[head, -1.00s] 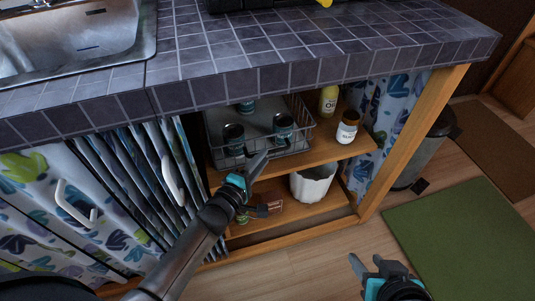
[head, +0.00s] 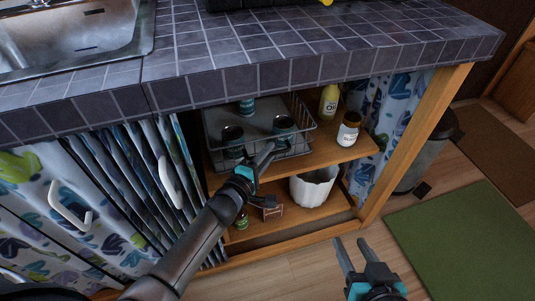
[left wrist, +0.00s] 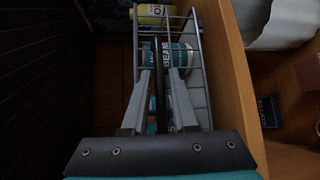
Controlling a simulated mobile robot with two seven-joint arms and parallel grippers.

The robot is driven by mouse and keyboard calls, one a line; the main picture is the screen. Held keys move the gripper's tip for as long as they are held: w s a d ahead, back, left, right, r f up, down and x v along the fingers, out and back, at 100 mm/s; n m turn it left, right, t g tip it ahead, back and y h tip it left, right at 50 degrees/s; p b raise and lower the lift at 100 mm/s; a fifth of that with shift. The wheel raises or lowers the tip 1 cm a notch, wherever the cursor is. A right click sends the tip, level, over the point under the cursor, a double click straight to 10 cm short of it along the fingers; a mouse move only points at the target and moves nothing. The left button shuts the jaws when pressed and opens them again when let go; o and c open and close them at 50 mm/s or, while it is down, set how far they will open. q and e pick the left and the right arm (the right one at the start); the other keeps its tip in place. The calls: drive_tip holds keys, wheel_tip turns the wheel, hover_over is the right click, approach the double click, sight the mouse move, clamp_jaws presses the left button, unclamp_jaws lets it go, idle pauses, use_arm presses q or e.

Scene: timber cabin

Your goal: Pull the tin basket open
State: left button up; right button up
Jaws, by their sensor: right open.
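The tin basket (head: 312,124), a grey wire tray, sits on the upper shelf under the tiled counter with several teal-labelled tins in it. It also shows in the left wrist view (left wrist: 197,62), with a tin marked BEANS (left wrist: 184,57) inside. My left gripper (head: 264,155) is at the basket's front edge. In the left wrist view its fingers (left wrist: 162,85) are apart, with a dark bar running between them; whether they touch it I cannot tell. My right gripper (head: 353,243) is open and empty above the floor, in front of the shelves.
A yellow oil bottle (head: 329,100) and a brown jar with white label (head: 348,129) stand right of the basket. A white pot (head: 314,187) and small items are on the lower shelf. Curtains hang left; a wooden post (head: 418,140) bounds the right. The floor in front is clear.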

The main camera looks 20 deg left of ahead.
use_arm(q)
drive_tip(key=shift+c, duration=0.3)
clamp_jaws()
idle(1.1)
